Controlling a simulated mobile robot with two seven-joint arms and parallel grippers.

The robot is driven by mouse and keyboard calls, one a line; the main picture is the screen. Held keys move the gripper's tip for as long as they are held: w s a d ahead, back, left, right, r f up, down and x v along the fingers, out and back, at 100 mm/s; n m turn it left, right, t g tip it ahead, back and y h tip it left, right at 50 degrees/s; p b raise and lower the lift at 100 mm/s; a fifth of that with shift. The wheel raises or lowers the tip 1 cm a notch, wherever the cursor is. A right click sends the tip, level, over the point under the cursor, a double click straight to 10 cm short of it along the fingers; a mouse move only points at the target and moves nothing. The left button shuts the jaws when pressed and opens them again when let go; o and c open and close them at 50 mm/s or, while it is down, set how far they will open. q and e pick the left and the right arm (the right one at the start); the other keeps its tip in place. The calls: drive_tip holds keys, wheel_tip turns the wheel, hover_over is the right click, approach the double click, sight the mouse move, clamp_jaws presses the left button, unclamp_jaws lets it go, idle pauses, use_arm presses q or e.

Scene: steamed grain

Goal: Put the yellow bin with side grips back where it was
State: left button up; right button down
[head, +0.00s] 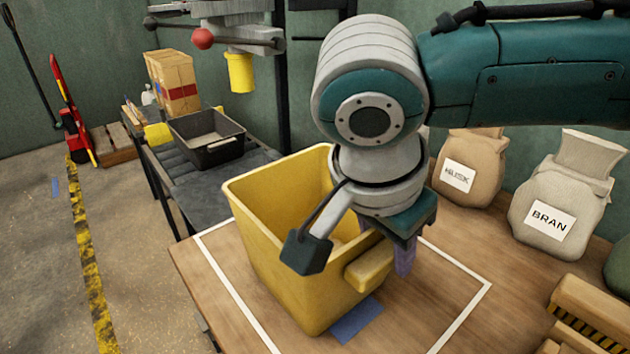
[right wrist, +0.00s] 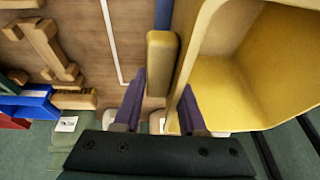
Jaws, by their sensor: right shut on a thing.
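The yellow bin with side grips (head: 275,255) is upright over the white outline (head: 465,312) on the wooden table, its base appearing inside the lines. I cannot tell whether it touches the tabletop. One side grip (head: 370,268) faces front right; it also shows in the right wrist view (right wrist: 162,62). My right gripper (head: 398,258) is at the bin's right side, shut on its wall beside this grip, with one purple finger outside and one inside. In the right wrist view the gripper (right wrist: 160,115) straddles the wall. My left gripper is not in view.
Sacks marked HUSK (head: 470,165) and BRAN (head: 560,205) stand at the table's back right. Wooden brushes (head: 590,312) lie at the right front. A blue patch (head: 355,320) is by the bin's base. A black tray (head: 207,140) sits on the bench behind left.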

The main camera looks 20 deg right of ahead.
drive_tip(key=shift+c, duration=2.3)
unclamp_jaws()
drive_tip(key=shift+f, duration=0.1)
drive_tip(key=p+v, duration=0.3)
drive_tip(key=v, duration=0.9)
drive_tip(key=s+a+f+n+y, duration=0.5)
drive_tip(key=s+a+n+y, duration=0.25)
drive_tip(key=a+n, duration=0.2)
drive_tip(key=s+d+f+n+h, duration=0.2)
drive_tip(key=s+d+n, duration=0.1)
drive_tip(key=d, duration=0.4)
drive_tip(key=s+d+f+n+t+h, duration=0.1)
drive_tip(key=s+d+n, duration=0.2)
drive_tip(key=d, duration=0.3)
drive_tip(key=shift+s+d+f+h, duration=0.35)
drive_tip(key=shift+s+d+f, duration=0.05)
drive_tip(key=shift+s, duration=0.5)
drive_tip(key=shift+r+n, duration=0.1)
drive_tip(key=shift+n, duration=0.15)
